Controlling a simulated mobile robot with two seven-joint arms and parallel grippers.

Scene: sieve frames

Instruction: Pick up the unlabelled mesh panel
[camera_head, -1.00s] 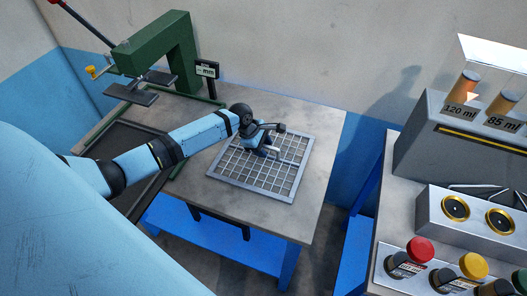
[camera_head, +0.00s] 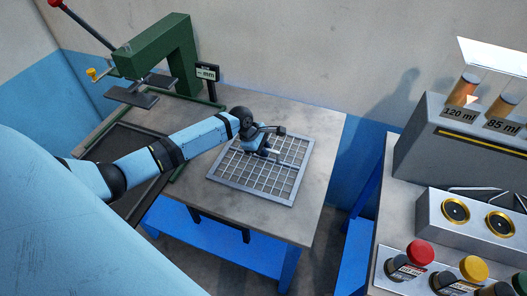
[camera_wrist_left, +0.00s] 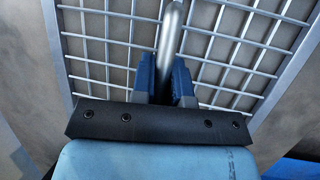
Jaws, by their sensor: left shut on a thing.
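The mesh panel (camera_head: 250,192) is a square grey metal frame with a wire grid, lying flat at the right part of the grey workbench. I see no label on it. A grey bar (camera_wrist_left: 171,35) rises from its mesh in the left wrist view. My left gripper (camera_head: 266,152) is over the panel's middle. In the wrist view its two dark blue fingers (camera_wrist_left: 164,80) are shut on the bar, one on each side. The wrist hides part of the mesh. I cannot tell any gap between panel and bench. My right gripper is out of view.
A green press (camera_head: 185,55) with a lever stands at the bench's back left, beside a small mm display (camera_head: 207,74). A dark tray (camera_head: 118,150) lies at left, partly behind my arm. Another counter at right holds a grey machine (camera_head: 425,140) and capped jars (camera_head: 410,262).

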